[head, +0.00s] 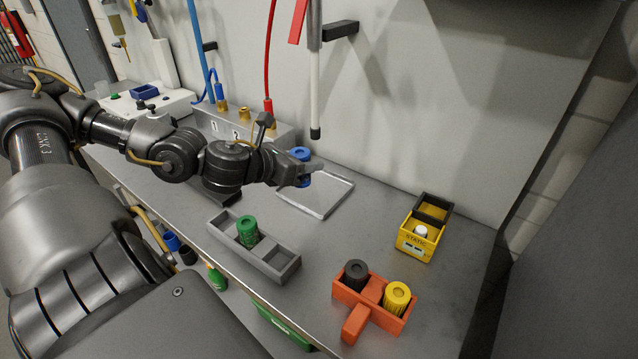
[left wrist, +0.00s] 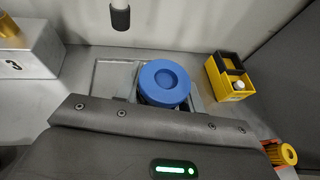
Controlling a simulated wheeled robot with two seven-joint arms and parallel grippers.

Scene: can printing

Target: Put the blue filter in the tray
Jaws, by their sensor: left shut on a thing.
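The blue filter (head: 300,154) is a short blue cylinder held at the tip of my left gripper (head: 304,172). In the left wrist view the blue filter (left wrist: 164,84) shows its round top with a dished centre. My left gripper is shut on it. The tray (head: 331,196) is a shallow clear-grey square on the bench, and the gripper and filter appear over its back left part. The tray (left wrist: 106,80) also shows behind the filter in the left wrist view. I cannot tell whether the filter touches the tray. My right gripper is not in view.
A grey holder (head: 285,265) with a green filter (head: 247,232) stands at the front. An orange holder (head: 354,322) carries a black filter (head: 356,275) and a yellow filter (head: 397,298). A yellow box (head: 414,243) stands at right.

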